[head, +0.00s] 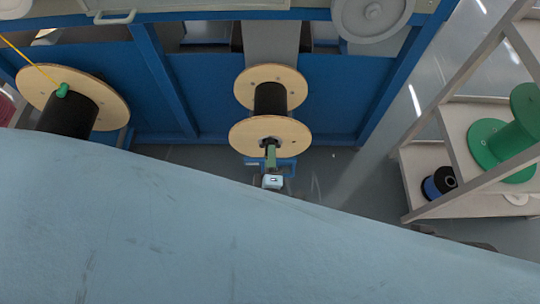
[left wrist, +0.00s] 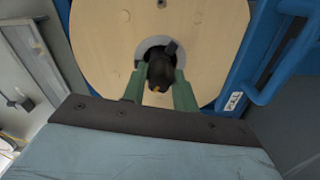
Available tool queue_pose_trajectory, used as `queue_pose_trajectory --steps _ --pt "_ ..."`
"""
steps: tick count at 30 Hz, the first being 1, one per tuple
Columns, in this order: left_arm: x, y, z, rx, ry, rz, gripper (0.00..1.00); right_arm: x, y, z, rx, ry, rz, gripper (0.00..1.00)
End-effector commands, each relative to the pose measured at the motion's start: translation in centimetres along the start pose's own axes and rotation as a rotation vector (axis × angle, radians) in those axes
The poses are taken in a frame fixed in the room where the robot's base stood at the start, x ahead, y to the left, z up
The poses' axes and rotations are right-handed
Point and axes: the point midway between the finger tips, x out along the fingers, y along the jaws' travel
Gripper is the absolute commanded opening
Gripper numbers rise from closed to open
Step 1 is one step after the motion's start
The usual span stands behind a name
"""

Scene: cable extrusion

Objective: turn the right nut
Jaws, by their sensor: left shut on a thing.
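The right nut (left wrist: 160,72) is a dark knob at the hub of a wooden spool flange (left wrist: 100,40) in the left wrist view. My left gripper (head: 270,152) is at the near face of that spool (head: 270,98) in the head view. Its green fingers stand on both sides of the nut in the left wrist view, shut on it. The fingers hide part of the nut's sides. In the head view the nut is too small and covered to make out. My right gripper is in neither view.
Another wooden spool (head: 115,98) with black winding stands at the left, with a green piece and yellow cable. A blue frame (head: 210,95) stands behind the spools. A shelf (head: 420,170) with a green spool (head: 510,135) and a small blue-black spool (head: 438,183) is at the right.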

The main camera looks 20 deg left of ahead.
Motion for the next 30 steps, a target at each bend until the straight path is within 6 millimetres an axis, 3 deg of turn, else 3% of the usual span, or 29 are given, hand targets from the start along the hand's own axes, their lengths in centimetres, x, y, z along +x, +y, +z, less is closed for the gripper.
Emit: queue_pose_trajectory --steps 15,16,21,30 --pt "0.08 0.04 -0.07 0.022 0.002 0.002 0.06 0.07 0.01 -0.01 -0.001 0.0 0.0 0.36" --pt "0.08 0.03 -0.07 0.022 0.002 0.002 0.3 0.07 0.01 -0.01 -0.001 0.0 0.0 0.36" --pt "0.06 0.02 -0.06 0.021 0.002 0.001 0.5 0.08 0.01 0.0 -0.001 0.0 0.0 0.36" --pt "-0.08 0.0 0.0 0.02 0.001 0.0 0.5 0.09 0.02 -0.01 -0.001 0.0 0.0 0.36"
